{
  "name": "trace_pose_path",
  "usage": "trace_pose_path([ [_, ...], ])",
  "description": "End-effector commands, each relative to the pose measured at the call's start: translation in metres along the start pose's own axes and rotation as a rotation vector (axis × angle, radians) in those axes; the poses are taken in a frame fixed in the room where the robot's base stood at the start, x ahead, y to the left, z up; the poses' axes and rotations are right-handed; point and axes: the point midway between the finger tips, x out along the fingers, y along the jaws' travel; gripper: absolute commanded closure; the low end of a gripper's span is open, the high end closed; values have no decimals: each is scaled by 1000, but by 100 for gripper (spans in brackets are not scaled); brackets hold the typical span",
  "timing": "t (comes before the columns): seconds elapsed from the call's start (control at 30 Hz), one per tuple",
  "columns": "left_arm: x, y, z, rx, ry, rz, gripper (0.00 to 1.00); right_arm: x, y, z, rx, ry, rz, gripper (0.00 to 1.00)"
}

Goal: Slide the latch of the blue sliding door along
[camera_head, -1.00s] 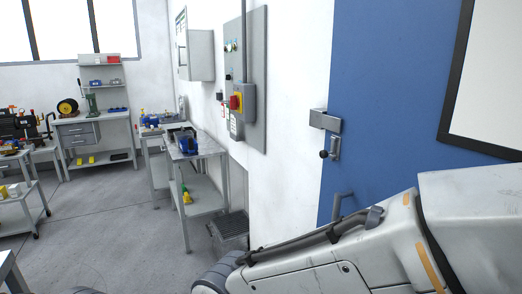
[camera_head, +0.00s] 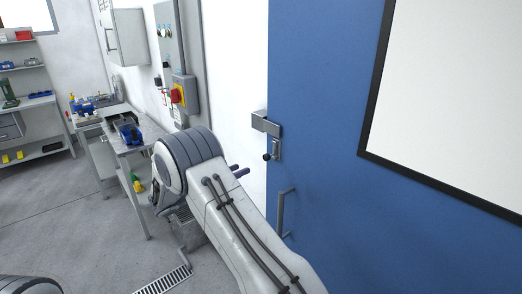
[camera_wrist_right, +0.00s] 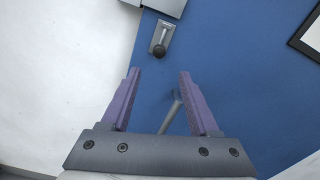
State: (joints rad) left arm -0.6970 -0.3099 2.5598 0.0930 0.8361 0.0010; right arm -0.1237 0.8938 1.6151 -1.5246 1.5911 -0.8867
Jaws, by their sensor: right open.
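The blue sliding door (camera_head: 325,180) fills the right half of the head view. Its metal latch (camera_head: 274,150) with a dark knob sits near the door's left edge, under a grey block (camera_head: 265,123). In the right wrist view the latch (camera_wrist_right: 161,42) is at the top, beyond the fingertips. My right gripper (camera_head: 238,170) is in front of the white wall, left of the latch and a little lower. In the right wrist view its purple fingers (camera_wrist_right: 158,73) are apart with nothing between the tips, and it is clear of the latch. My left gripper is not in view.
A grey bar handle (camera_head: 283,212) is on the door below the latch. A black-framed white panel (camera_head: 450,100) is at right. An electrical panel with a red switch (camera_head: 177,96) and a workbench (camera_head: 125,142) stand left of my arm.

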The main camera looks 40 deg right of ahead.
Motion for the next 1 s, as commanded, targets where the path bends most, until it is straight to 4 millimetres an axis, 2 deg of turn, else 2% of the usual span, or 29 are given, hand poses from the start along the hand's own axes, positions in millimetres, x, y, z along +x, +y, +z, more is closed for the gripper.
trace_pose_path([
  [0.17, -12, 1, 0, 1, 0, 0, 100, 21, 0, 5, -11, -15, -4, 39],
  [0.4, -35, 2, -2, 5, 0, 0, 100, 66, 0, 6, -10, -12, -4, 39],
  [0.6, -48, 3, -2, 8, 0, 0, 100, 95, 0, 4, -9, -12, -2, 39],
  [0.77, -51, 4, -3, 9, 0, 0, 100, 105, 1, 3, -7, -11, 0, 39],
  [1.0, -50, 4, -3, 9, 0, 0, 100, 106, 2, 2, -7, -12, 1, 39],
])
